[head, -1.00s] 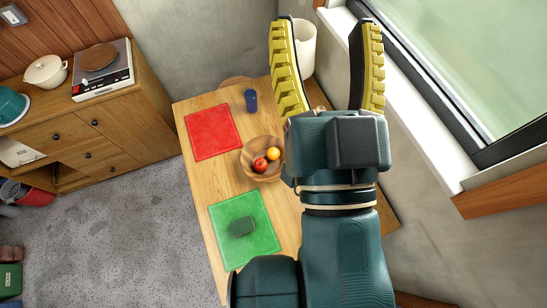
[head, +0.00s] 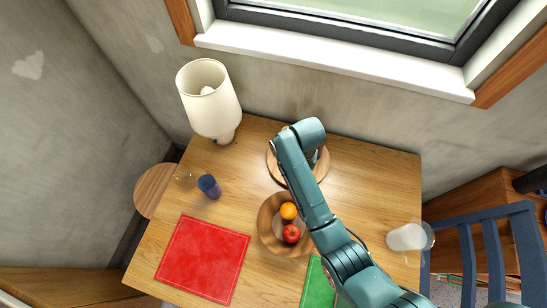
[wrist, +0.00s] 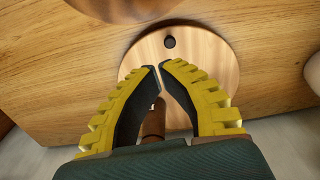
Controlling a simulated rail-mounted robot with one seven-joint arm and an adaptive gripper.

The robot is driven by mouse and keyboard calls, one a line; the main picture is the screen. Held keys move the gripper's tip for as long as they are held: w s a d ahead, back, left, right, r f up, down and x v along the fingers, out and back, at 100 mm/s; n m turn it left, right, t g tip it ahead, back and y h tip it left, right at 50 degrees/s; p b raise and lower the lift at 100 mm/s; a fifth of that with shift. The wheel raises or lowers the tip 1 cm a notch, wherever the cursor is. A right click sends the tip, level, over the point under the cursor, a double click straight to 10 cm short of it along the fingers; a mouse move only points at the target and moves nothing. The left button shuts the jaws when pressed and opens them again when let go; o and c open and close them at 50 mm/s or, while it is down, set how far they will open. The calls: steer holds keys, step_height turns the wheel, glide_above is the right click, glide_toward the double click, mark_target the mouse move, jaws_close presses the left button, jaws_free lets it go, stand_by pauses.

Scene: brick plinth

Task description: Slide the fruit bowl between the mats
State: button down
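My arm covers the bowl's right edge and part of the green mat. My gripper is hidden behind my arm in the head view, low over the table behind the bowl. In the wrist view my gripper (wrist: 160,68) has its yellow-padded fingertips together over a round wooden board, and no object shows between the tips. The bowl's side (wrist: 125,8) shows at the top.
The round board (head: 273,167) lies behind the bowl. A lamp (head: 210,100) stands at the back left, with a blue cup (head: 209,187) in front. A white-filled glass (head: 406,237) stands at right. A brown upright piece (wrist: 153,120) shows behind my fingers.

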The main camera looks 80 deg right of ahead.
steer(key=s+d+f+m, duration=0.1)
steer(key=s+f, duration=0.1)
steer(key=s, duration=0.3)
steer(key=f, duration=0.4)
steer(key=f+b, duration=0.1)
steer(key=f, duration=0.3)
steer(key=shift+s+d+f+b, duration=0.15)
steer(key=shift+d+f+b, duration=0.05)
steer(key=shift+f+b, duration=0.1)
steer(key=a, duration=0.1)
steer(key=a+f+p, duration=0.1)
steer(key=a, duration=0.1)
steer(key=shift+w+a, duration=0.15)
steer(key=shift+w, duration=0.05)
steer(key=shift+w+a, duration=0.1)
steer(key=shift+a, duration=0.25)
